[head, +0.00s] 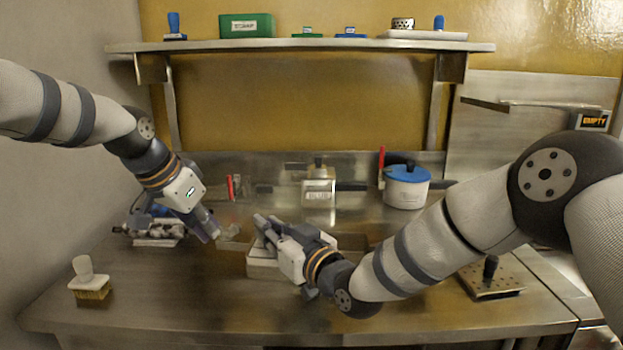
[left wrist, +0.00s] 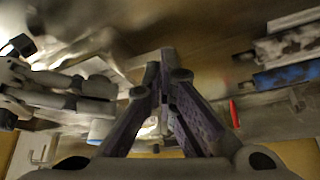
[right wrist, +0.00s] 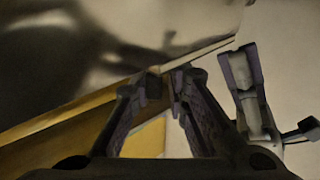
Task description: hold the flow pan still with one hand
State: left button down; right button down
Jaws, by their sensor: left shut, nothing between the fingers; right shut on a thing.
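The flow pan, as far as I can tell, is the low pale box (head: 263,271) at the middle of the bench. My right arm hides much of it. My right gripper (head: 264,224) is shut on a thin edge, apparently the pan's rim; this rim (right wrist: 90,99) runs slantwise between the fingers in the right wrist view. My left gripper (head: 215,238) is shut and empty, low over the bench just left of the pan. It shows at the right of the right wrist view (right wrist: 240,62). The left wrist view is blurred.
A brush (head: 91,282) stands at the front left. A blue-lidded white pot (head: 407,188) and a labelled metal container (head: 318,190) stand at the back. A perforated plate with a dark knob (head: 492,282) lies at the right. The front middle of the bench is clear.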

pick_arm(q)
jog(key=shift+w+a+f, duration=0.15)
jog(key=shift+w+a, duration=0.45)
jog(key=shift+a, duration=0.15)
jog(key=shift+a, duration=0.15)
dwell(0.3)
notch_tip(320, 180, up, 6)
jog(key=shift+s+a, duration=0.2)
jog(key=shift+s, duration=0.05)
jog(key=d+f, duration=0.1)
jog(key=f, duration=0.1)
jog(key=s+d+f, duration=0.1)
jog(key=f, duration=0.1)
jog(key=s+d+f, duration=0.1)
jog(key=f, duration=0.1)
jog(key=shift+d, duration=0.1)
dwell(0.5)
jog(key=shift+w, duration=0.55)
dwell(0.8)
